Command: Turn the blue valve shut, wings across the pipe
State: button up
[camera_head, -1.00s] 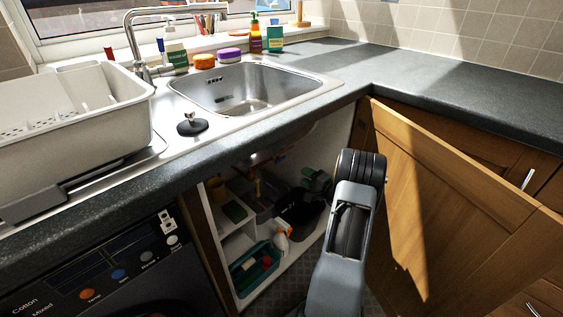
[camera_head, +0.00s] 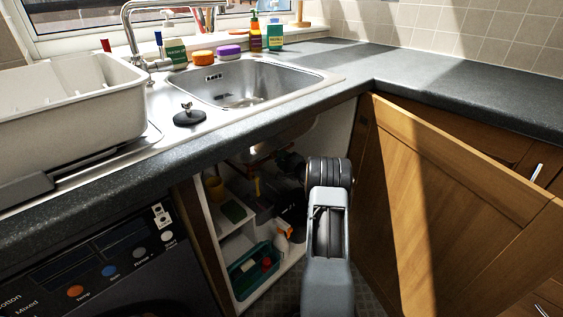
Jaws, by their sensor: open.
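I cannot make out the blue valve in this view. Copper-coloured pipework (camera_head: 262,152) shows dimly under the sink, inside the open cupboard. A dark part of my arm beyond the joint points left into the shadow under the sink. My gripper cannot be made out there.
The open wooden door (camera_head: 440,200) stands to the right of my arm. A white shelf unit with a green caddy (camera_head: 250,270) fills the cupboard's left. A spray bottle (camera_head: 283,238) stands beside it. The worktop edge (camera_head: 290,125) overhangs the opening.

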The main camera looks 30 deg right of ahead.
jog(key=shift+w, duration=0.15)
grip_shut()
dwell(0.4)
jog(key=shift+m, duration=0.3)
jog(key=m+p, duration=0.2)
jog(key=m, duration=1.5)
jog(key=shift+p, duration=0.35)
jog(key=shift+m, duration=0.3)
